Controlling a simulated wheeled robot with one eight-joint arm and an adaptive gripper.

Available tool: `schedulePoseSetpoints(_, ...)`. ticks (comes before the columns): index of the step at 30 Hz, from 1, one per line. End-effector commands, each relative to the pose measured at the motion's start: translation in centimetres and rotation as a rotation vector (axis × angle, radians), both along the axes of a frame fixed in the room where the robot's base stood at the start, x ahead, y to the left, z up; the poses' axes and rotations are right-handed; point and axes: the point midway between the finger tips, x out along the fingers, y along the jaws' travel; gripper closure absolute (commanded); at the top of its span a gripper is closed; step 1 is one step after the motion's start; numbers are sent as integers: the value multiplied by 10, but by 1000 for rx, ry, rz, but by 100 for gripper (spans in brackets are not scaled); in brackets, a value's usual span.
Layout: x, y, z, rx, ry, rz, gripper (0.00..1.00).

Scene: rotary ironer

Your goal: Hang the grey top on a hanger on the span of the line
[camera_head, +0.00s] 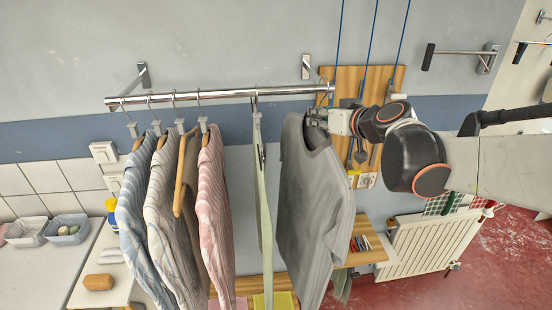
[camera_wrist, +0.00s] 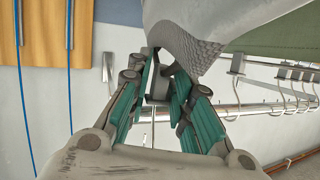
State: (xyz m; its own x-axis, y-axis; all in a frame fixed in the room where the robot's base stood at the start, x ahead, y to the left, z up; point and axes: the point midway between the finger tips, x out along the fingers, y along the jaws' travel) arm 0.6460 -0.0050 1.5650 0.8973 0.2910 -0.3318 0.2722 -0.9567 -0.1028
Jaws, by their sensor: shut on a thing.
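The grey top (camera_head: 315,205) hangs from a hanger at the right end of the metal line (camera_head: 220,94). My gripper (camera_head: 318,118) is at its neckline, shut on the hanger's grey neck piece (camera_wrist: 158,86), which shows between the teal fingers in the wrist view (camera_wrist: 165,80). A thin hook (camera_head: 325,80) rises from there to the line's right end; I cannot tell whether it bears on the line. Most of the hanger is hidden inside the top. The top's grey knit also shows above the fingers (camera_wrist: 190,35).
Several striped garments (camera_head: 214,195) hang on the line at left, with a pale green garment (camera_head: 263,200) beside the grey top. A wooden board (camera_head: 350,85) with blue cords is behind my gripper. A radiator (camera_head: 430,245) stands at right. Bare line lies between the pink and green garments.

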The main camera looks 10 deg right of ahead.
Motion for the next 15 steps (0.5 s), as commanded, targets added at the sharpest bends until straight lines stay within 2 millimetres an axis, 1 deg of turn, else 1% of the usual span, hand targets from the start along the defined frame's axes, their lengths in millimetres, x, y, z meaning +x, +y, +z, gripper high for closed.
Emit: schedulePoseSetpoints(15, -23, -3, 1, 2, 0, -1, 100)
